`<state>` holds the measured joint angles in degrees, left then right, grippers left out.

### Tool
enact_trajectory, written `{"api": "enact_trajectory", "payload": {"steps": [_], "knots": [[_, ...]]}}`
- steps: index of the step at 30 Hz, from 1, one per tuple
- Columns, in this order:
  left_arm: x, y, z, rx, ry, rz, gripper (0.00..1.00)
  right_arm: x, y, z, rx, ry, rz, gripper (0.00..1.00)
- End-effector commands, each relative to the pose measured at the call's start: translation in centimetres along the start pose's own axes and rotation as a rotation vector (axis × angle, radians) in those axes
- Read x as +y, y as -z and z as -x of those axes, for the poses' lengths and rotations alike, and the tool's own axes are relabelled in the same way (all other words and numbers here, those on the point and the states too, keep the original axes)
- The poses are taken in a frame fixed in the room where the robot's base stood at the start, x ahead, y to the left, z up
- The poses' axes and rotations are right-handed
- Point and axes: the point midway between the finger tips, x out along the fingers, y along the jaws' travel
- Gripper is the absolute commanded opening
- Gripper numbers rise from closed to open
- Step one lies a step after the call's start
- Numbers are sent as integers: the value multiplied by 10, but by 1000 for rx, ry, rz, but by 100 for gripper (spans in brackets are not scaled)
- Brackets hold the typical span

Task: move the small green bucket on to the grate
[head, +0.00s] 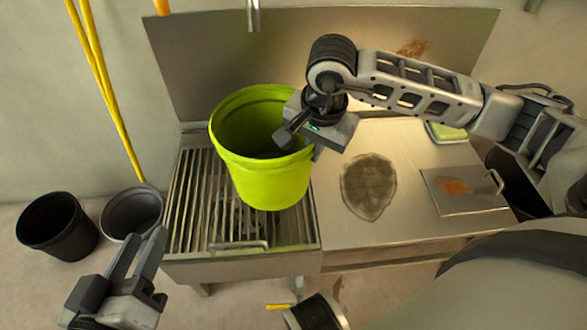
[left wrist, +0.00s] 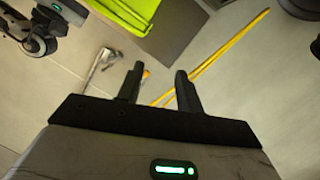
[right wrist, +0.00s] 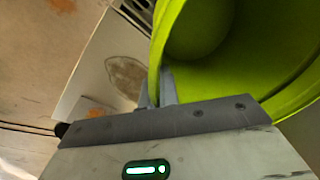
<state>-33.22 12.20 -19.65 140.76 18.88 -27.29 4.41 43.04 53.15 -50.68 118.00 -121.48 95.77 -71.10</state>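The green bucket (head: 264,175) is upright and slightly tilted, in front of the right part of the metal grate (head: 190,205) in the head view. I cannot tell whether its base touches the bars. My right gripper (head: 300,143) is at the bucket's right rim. In the right wrist view its fingers (right wrist: 158,88) are close together with the wall of the bucket (right wrist: 245,75) between them. My left gripper (head: 136,252) is open and empty, low and left of the grate. Its fingers also show apart in the left wrist view (left wrist: 158,88).
A steel counter (head: 400,218) with a dark stain (head: 368,186) lies right of the grate. A metal plate (head: 465,190) with a handle lies on it. A black bucket (head: 57,225) and a grey bucket (head: 132,212) stand on the floor at left. Yellow poles (head: 112,100) lean nearby.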

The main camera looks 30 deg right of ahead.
Motion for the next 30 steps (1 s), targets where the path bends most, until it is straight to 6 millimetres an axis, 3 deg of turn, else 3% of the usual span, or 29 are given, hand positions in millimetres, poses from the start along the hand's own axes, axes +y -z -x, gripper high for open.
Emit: {"api": "enact_trajectory", "payload": {"steps": [1, 4, 14, 17, 19, 23, 30], "knots": [[-1, -3, -2, 13, -10, 19, 36, -5, 0, -18, -4, -3, -1, 0], [2, 1, -3, 38, -31, 49, 36, -17, 2, -36, -3, -2, 0, 0], [8, 11, -3, 81, -66, 85, 36, -33, 7, -60, -2, -1, 2, 0], [6, 9, -3, 105, -73, 85, 36, -30, 5, -78, -3, -4, 2, 0], [9, 26, -7, 180, -96, 18, 36, -29, 4, -87, -2, -2, 1, 0], [9, 36, -8, 224, -98, -33, 36, -29, 4, -90, -1, -1, 2, 0], [8, 35, -8, 224, -95, -36, 36, -28, 4, -90, 0, -2, 2, 0]]}}
